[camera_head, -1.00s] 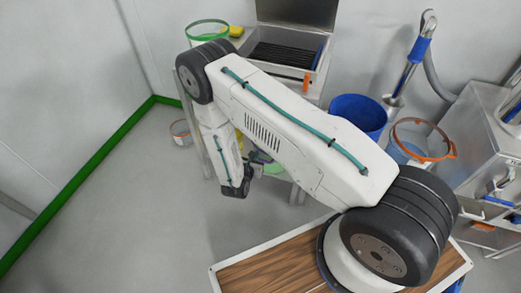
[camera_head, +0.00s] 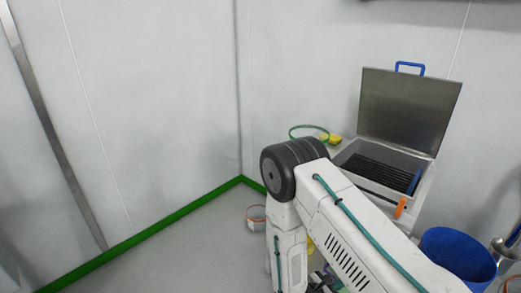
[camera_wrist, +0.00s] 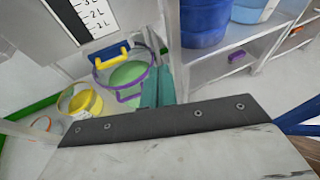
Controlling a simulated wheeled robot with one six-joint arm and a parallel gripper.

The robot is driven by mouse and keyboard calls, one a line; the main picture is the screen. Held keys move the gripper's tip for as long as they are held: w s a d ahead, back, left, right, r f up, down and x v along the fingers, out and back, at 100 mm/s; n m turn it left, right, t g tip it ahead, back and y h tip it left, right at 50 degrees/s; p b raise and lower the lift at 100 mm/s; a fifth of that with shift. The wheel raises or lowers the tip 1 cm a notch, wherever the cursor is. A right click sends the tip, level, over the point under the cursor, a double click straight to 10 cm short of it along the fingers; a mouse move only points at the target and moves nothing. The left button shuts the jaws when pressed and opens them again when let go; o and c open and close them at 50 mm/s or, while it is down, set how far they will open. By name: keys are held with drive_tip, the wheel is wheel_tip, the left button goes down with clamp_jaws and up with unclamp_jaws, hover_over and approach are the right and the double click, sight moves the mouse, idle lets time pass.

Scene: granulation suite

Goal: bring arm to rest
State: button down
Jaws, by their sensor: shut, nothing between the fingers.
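My arm (camera_head: 345,225) is bent, with its elbow high and its forearm hanging down at the lower middle of the head view. My gripper (camera_wrist: 158,72) shows in the wrist view as two teal fingers side by side, shut and empty. In the head view the gripper is not clearly visible at the bottom edge. In the wrist view the fingers appear in front of a clear bucket with a purple rim (camera_wrist: 128,97) holding something green; I cannot tell how far apart they are.
An open metal box (camera_head: 408,110) with a dark slatted inside stands right of my elbow. A blue bin (camera_head: 457,258) is at lower right. A small orange-rimmed bucket (camera_head: 256,219) sits on the floor. A yellow-rimmed container (camera_wrist: 80,103) and a shelf (camera_wrist: 222,67) flank the purple-rimmed bucket.

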drive_tip(key=s+d+r+m+g, duration=0.1)
drive_tip(key=s+r+m+g, duration=0.25)
drive_tip(key=r, duration=0.35)
drive_tip(key=s+d+r+m+g, duration=0.1)
drive_tip(key=s+r+m+g, duration=0.15)
drive_tip(key=r+m, duration=0.4)
drive_tip(key=s+d+r+m+g, duration=0.15)
drive_tip(key=r+g, duration=0.25)
drive_tip(key=r, duration=0.5)
drive_tip(key=s+a+r+m+t+y, duration=0.1)
drive_tip(key=s+r+m+y, duration=0.5)
drive_tip(key=r, duration=0.6)
drive_tip(key=s+a+r+m+t+y, duration=0.2)
drive_tip(key=s+r+m+y, duration=0.4)
drive_tip(key=s+r, duration=0.4)
drive_tip(key=shift+s+r+m+t+y, duration=0.35)
drive_tip(key=shift+r+t, duration=0.55)
drive_tip(key=shift+r, duration=0.4)
drive_tip(key=shift+a, duration=0.1)
